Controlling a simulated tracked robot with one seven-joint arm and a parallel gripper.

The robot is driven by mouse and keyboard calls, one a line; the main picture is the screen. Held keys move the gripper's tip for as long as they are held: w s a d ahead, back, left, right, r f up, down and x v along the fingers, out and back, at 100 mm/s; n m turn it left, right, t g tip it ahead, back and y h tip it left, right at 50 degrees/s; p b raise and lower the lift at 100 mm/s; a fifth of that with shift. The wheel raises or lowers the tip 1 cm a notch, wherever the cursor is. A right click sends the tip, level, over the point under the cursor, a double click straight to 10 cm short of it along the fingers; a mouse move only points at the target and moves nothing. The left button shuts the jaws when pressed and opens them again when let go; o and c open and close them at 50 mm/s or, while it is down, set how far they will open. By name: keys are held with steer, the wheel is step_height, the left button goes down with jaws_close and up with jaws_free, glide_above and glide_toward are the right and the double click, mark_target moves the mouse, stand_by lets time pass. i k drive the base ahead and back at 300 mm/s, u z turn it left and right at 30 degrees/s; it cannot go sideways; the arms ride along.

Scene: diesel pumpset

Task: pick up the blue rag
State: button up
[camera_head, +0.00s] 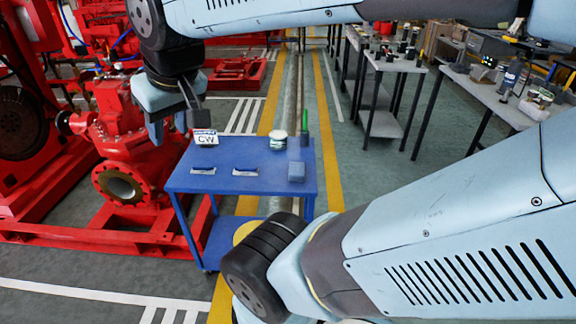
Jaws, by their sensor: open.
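A small blue folded piece that looks like the blue rag (296,172) lies near the right front corner of the blue table (240,184). Its colour is close to the tabletop's. My gripper (176,126) is open and empty. It hangs pointing down at the table's left back side, left of the white CW box and well to the left of the rag. Nothing covers the rag.
On the table stand a white CW box (205,137), a round white-lidded container (278,139) and a green-topped dark bottle (304,128). Two small flat packets (245,171) lie in front. A red pump (125,150) is close on the left. Workbenches (500,104) stand at right.

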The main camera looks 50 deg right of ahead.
mark_target(296, 169)
steer(key=u, duration=1.3)
steer(key=i, duration=0.1)
steer(key=z, duration=2.65)
steer(key=k, duration=0.85)
steer(key=z, duration=0.2)
steer(key=i, duration=0.85)
steer(key=u, duration=0.05)
